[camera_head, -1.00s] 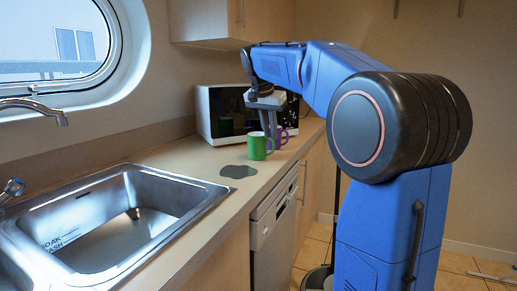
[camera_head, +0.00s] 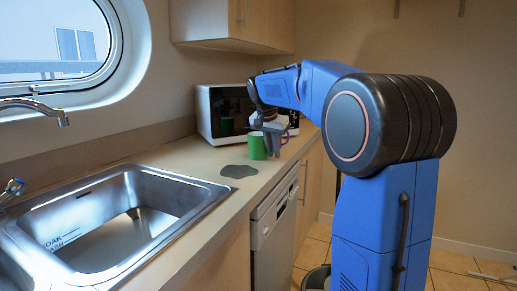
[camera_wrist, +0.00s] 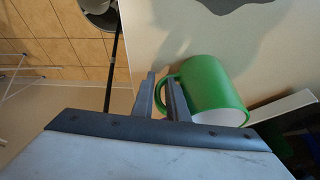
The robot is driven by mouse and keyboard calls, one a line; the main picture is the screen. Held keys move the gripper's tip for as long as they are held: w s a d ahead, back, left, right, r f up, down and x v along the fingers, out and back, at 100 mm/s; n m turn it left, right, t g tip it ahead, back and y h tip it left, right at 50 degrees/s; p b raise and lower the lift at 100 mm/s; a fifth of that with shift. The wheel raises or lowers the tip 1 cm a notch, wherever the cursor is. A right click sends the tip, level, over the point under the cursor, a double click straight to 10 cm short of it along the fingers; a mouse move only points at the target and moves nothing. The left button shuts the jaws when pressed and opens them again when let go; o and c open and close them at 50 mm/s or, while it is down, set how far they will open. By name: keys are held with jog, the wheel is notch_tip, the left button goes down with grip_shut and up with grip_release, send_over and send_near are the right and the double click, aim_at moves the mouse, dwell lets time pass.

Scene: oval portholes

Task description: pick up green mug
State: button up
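The green mug (camera_head: 257,147) stands upright on the counter beside a dark grey patch. My gripper (camera_head: 271,142) is down at its right side in the head view, pointing downward and partly covering the mug's handle side. In the wrist view, the green mug (camera_wrist: 212,88) shows large, with its handle toward my gripper (camera_wrist: 162,80). The two fingers are apart, and the handle lies between them, with the right finger by the gap between handle and body. I see no clear sign of the fingers pressing on the handle.
A purple mug (camera_head: 293,127) stands just behind, partly hidden by my gripper. A white microwave (camera_head: 222,112) is at the back of the counter. A steel sink (camera_head: 125,215) is in front at left. The counter's right edge is close, above a dishwasher (camera_head: 274,219).

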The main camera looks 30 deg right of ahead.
grip_shut()
jog(key=shift+r, duration=0.25)
dwell(1.5)
jog(key=shift+r, duration=4.7)
jog(key=shift+a, duration=0.1)
